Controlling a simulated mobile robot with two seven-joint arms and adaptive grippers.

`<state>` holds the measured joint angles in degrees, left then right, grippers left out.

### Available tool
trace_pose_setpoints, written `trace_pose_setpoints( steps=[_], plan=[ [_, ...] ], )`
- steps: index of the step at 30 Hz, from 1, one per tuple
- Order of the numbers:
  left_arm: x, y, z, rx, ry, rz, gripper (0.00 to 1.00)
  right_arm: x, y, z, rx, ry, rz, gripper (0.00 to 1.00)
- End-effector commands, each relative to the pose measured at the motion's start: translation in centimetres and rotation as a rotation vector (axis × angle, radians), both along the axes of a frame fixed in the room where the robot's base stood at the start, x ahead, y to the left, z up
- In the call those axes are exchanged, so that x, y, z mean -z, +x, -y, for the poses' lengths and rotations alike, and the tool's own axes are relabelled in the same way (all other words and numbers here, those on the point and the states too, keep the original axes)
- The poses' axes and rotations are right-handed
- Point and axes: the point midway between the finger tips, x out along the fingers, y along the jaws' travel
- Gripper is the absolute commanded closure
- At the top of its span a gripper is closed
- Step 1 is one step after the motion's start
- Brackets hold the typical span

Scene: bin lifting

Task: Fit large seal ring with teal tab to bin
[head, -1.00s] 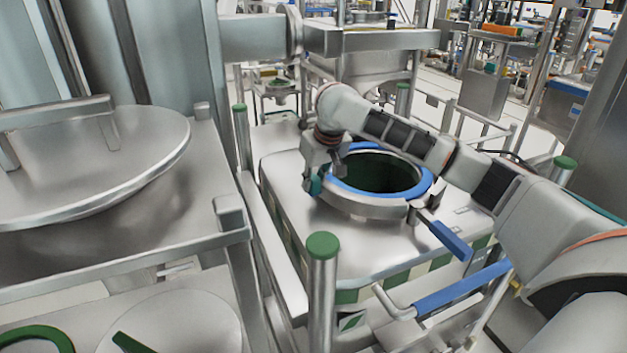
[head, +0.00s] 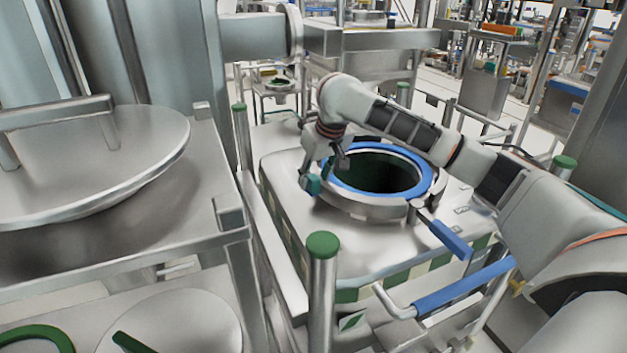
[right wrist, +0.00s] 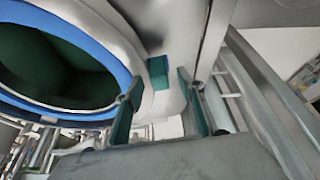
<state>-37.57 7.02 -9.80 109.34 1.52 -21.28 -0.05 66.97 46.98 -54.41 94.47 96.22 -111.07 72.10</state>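The blue seal ring (head: 418,165) lies around the round opening of the steel bin (head: 350,245); it looks flat along the part that shows. It also shows in the right wrist view (right wrist: 108,45). Its teal tab (head: 311,185) sticks out at the left of the opening, and in the right wrist view the teal tab (right wrist: 158,72) is just beyond the fingers. My right gripper (head: 324,170) is open above the tab, its fingers apart and nothing between them. The wrist hides part of the ring's far left edge. My left gripper is not in view.
A clamp lever with a blue handle (head: 450,239) sticks out from the bin's neck. Green-capped posts (head: 322,245) and a blue-handled rail (head: 462,287) surround the bin. A steel stand with a large round lid (head: 90,150) is at the left.

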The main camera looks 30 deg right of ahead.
Motion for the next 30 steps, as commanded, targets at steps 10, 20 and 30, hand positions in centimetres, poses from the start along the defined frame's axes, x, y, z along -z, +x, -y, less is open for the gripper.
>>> trace_pose_setpoints(
  steps=[10, 20, 30],
  plan=[
    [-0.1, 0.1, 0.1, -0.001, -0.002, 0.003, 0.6, -6.7, -2.7, 0.0, -0.001, -0.003, 0.005, 0.61],
    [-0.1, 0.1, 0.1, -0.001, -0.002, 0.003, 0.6, -9.2, -3.8, -0.1, -0.001, -0.001, 0.002, 0.61],
    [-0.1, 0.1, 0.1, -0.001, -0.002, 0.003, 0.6, -9.2, -3.9, -0.1, -0.001, 0.0, 0.001, 0.61]
  ],
)
